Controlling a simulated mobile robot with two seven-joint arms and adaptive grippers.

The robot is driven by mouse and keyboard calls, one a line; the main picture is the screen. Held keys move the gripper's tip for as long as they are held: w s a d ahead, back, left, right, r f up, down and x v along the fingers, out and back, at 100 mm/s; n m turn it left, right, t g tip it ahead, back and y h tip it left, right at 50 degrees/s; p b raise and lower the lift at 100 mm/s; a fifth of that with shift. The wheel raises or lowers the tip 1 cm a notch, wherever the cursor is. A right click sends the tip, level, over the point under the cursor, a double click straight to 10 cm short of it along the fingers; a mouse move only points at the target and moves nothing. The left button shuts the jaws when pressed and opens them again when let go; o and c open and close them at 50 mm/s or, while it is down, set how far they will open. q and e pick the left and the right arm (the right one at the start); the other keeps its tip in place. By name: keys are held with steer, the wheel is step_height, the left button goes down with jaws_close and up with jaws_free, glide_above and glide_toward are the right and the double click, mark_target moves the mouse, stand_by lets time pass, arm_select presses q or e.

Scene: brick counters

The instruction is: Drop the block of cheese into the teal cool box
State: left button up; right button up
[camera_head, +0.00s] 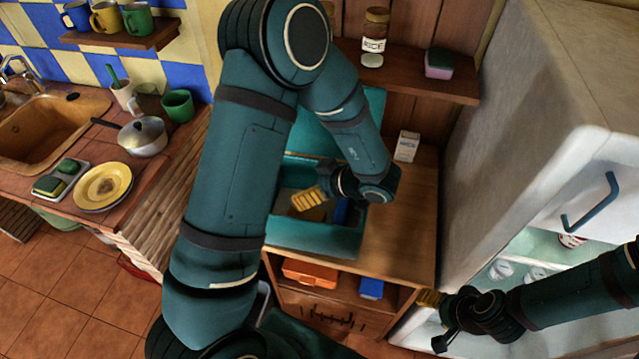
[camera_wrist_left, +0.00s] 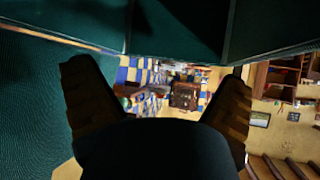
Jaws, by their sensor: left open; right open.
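The teal cool box (camera_head: 312,240) stands on the wooden counter with its lid (camera_head: 340,125) raised behind it. My left gripper (camera_head: 318,202) is at the box's opening, with a ribbed yellow finger showing. In the left wrist view, the fingers of my left gripper (camera_wrist_left: 160,105) are spread with nothing held between them, and teal surfaces are close by. I cannot make out the block of cheese; the left arm and gripper hide part of the box's inside. A small tan patch and a blue item show there. My right gripper (camera_head: 432,318) is open and empty before the fridge.
A white carton (camera_head: 406,146) stands on the counter right of the box. A shelf above holds a rice jar (camera_head: 374,38) and a sponge (camera_head: 438,63). The fridge (camera_head: 555,190) is open at right. Under the counter are an orange box (camera_head: 310,273) and a blue item (camera_head: 371,288).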

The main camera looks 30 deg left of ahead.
arm_select(q)
steer(key=v, duration=1.1)
steer(key=shift+s, duration=0.1)
